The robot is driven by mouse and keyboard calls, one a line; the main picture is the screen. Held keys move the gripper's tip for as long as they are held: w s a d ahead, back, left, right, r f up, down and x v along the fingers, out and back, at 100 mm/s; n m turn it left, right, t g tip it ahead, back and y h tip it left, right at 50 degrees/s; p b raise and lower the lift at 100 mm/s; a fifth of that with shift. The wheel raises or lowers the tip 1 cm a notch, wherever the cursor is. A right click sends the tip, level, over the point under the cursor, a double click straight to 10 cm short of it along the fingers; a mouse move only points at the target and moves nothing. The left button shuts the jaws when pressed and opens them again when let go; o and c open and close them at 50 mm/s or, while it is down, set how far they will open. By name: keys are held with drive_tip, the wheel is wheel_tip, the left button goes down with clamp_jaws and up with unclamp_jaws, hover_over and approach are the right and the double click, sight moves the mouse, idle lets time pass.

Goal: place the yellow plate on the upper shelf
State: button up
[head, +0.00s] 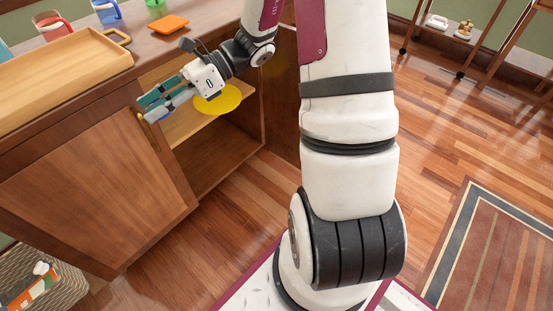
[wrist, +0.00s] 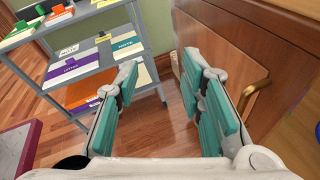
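The yellow plate (head: 220,101) lies flat on the upper shelf (head: 188,127) inside the open wooden cabinet, near the shelf's front edge. My wrist hides part of its left side in the head view. My gripper (head: 150,103) is to the left of the plate, in front of the cabinet, pointing left and away from it.
A cabinet door (head: 100,185) with a brass handle (wrist: 252,92) is close to my fingers. The countertop holds a wooden tray (head: 60,82), a red mug (head: 52,27) and an orange square item (head: 168,24). A grey rack (wrist: 92,55) stands ahead of the gripper.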

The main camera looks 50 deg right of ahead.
drive_tip(key=s+a+r+n+g+h, duration=0.3)
drive_tip(key=s+n+h, duration=0.1)
drive_tip(key=s+n, duration=0.4)
drive_tip(key=s+a+r+n+g+h, duration=0.3)
drive_tip(key=s+n, duration=0.2)
drive_tip(key=s, duration=0.5)
drive_tip(key=s+d+n+t+h, duration=0.1)
drive_tip(key=s+d+n+h, duration=0.2)
drive_tip(key=s+n, duration=0.2)
drive_tip(key=s+d+r+n+t+h, duration=0.1)
drive_tip(key=s+d+n+h, duration=0.3)
drive_tip(key=s, duration=0.4)
drive_tip(key=shift+d+r+n+h, duration=0.2)
drive_tip(key=shift+r+n+h, duration=0.1)
drive_tip(key=shift+n, duration=0.4)
drive_tip(key=shift+s, duration=0.1)
